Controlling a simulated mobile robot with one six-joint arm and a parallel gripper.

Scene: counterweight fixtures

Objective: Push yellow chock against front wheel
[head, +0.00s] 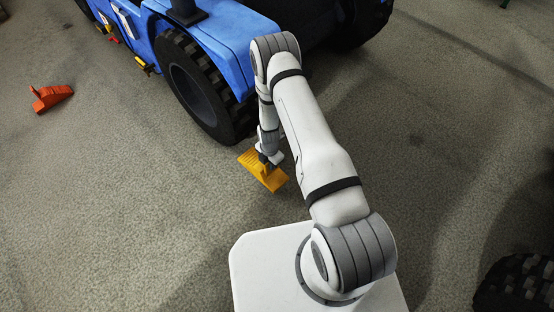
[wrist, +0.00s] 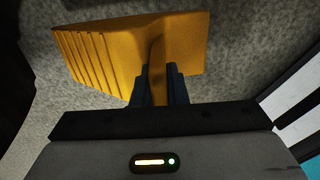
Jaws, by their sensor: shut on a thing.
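The yellow chock (head: 272,181) sits on the floor just in front of the blue vehicle's front wheel (head: 196,84), a black knobbly tyre with a grey hub. Its ribbed sloping side faces the tyre. I cannot tell whether the two touch or a narrow gap is left. My gripper (head: 267,158) reaches down onto the chock. In the wrist view my gripper (wrist: 158,78) is shut on the upright middle rib of the yellow chock (wrist: 185,45), with the ribbed slope to the left. A dark shape at the left edge there may be the tyre.
An orange-red chock (head: 52,97) lies on the floor at the left, clear of the vehicle. The blue vehicle body (head: 235,30) stands above the front wheel. Another dark tyre (head: 515,285) shows at the lower right. The floor at left and right is mostly clear.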

